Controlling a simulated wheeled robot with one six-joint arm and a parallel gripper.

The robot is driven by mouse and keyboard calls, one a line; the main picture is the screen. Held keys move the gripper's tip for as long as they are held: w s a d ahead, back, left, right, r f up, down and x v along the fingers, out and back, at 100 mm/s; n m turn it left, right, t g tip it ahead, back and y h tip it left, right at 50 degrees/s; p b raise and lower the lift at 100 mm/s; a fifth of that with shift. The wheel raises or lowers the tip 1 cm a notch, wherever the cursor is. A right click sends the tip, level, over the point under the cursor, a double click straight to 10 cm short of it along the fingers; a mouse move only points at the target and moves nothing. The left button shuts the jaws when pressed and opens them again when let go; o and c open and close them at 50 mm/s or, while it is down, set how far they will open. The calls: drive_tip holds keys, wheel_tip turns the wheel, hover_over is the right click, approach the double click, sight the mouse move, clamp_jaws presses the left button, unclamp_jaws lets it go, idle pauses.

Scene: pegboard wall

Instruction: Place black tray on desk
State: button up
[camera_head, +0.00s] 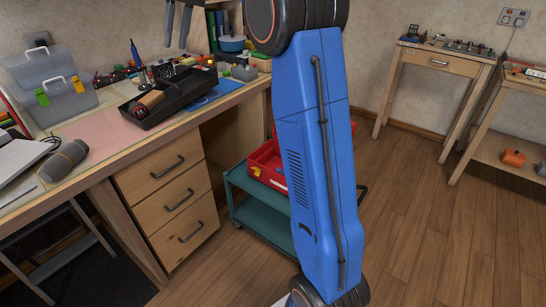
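The black tray (184,99) rests on the wooden desk (105,140), toward its back right part. It holds a brown-and-red item and several small tools. My gripper (178,27) shows at the top edge, where two dark fingers hang down with a gap between them. It is open and empty, above the tray in the picture and apart from it. The rest of my gripper is cut off by the frame's top edge.
Clear storage boxes (50,82) stand at the desk's back left. A grey cylindrical item (63,160) lies near the front left. A blue pot (231,43) is behind. A green cart (262,213) with a red bin (266,165) stands beside the desk, partly behind my blue arm.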

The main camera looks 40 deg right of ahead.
drive_tip(key=s+f+m+t+h, duration=0.1)
drive_tip(key=s+f, duration=0.3)
drive_tip(key=s, duration=0.8)
drive_tip(key=s+f+t+h, duration=0.1)
drive_tip(key=s+f, duration=0.2)
drive_tip(key=s, duration=0.9)
drive_tip(key=s+d+f+t+h, duration=0.1)
drive_tip(key=s+d+f+t, duration=0.1)
drive_tip(key=s+f, duration=1.7)
drive_tip(key=shift+s+d+f+m+t+h, duration=0.2)
drive_tip(key=shift+s+d+m+t+h, duration=0.15)
drive_tip(key=shift+s+d, duration=0.45)
